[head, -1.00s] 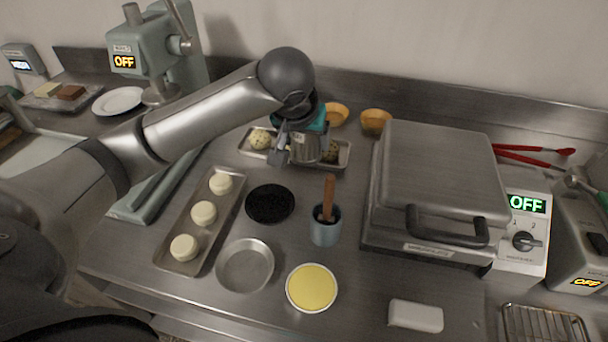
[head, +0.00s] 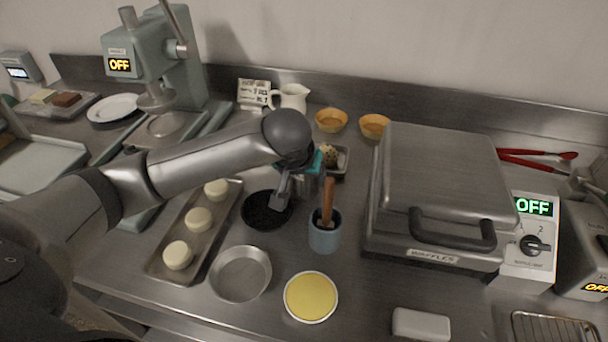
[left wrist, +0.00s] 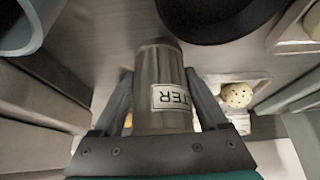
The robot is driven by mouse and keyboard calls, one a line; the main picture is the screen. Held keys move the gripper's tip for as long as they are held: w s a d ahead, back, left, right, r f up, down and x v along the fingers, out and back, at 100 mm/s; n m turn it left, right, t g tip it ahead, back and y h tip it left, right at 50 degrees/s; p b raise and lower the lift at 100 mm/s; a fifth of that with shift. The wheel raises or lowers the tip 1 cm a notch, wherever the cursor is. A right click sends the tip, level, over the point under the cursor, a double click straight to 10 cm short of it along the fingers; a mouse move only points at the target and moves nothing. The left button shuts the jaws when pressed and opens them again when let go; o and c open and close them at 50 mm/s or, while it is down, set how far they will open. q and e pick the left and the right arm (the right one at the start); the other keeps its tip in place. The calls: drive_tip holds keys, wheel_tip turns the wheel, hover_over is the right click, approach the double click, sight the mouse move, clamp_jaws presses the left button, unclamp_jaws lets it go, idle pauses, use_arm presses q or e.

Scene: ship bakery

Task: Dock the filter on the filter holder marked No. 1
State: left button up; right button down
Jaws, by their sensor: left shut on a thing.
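My left gripper (head: 296,192) is shut on a metal cylinder (left wrist: 160,75), low over the counter between the black round dish and the blue-grey cup. The cylinder shows in the left wrist view, with a white label on which I read "TER"; I take it for the filter. In the head view the gripper and arm mostly hide it. I cannot make out a filter holder marked No. 1 in either view. The black round dish (head: 262,212) lies just left of the gripper and also shows in the left wrist view (left wrist: 215,12). My right gripper is not in view.
The blue-grey cup (head: 324,236) with a wooden-handled tool stands close right of the gripper. A waffle iron (head: 440,185) stands further right. A tray (head: 160,262) of dough pieces, an empty pan (head: 240,290) and a yellow-filled dish (head: 311,297) lie around it.

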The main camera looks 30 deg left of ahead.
use_arm(q)
drive_tip(key=o, duration=1.6)
